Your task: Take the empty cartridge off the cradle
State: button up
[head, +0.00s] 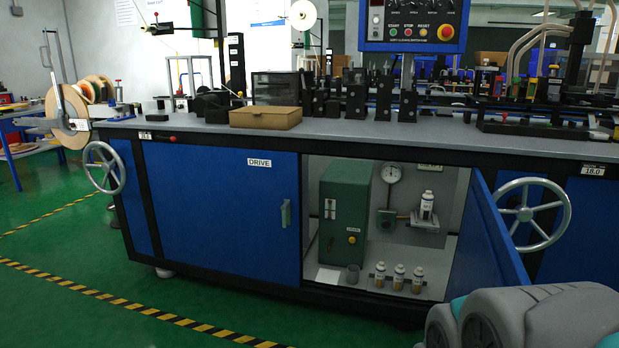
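Three similar cartridges, left (380,275), middle (398,277) and right (418,279), stand in a row on the cabinet floor below, with brownish lower parts. My gripper is not in view; only grey and teal parts of my arm show at the bottom right corner.
The cabinet holds a green box (343,215), a round gauge (391,173) and a small grey cup (352,273). The blue door (486,240) stands open on the right, beside a handwheel (523,212). The green floor in front is clear.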

aim_at(427, 205)
jog(key=i+z, duration=0.1)
jog(key=z, duration=1.1)
jog(key=i+j+z, duration=0.15)
jog(key=j+z, duration=0.85)
jog(key=j, duration=0.2)
jog(key=j+z, duration=0.5)
jog(key=k+j, duration=0.1)
jog(key=j, duration=0.4)
jog(key=k+j, duration=0.1)
jog(key=j, duration=0.45)
jog(key=k+j+z, duration=0.1)
jog(key=j, duration=0.4)
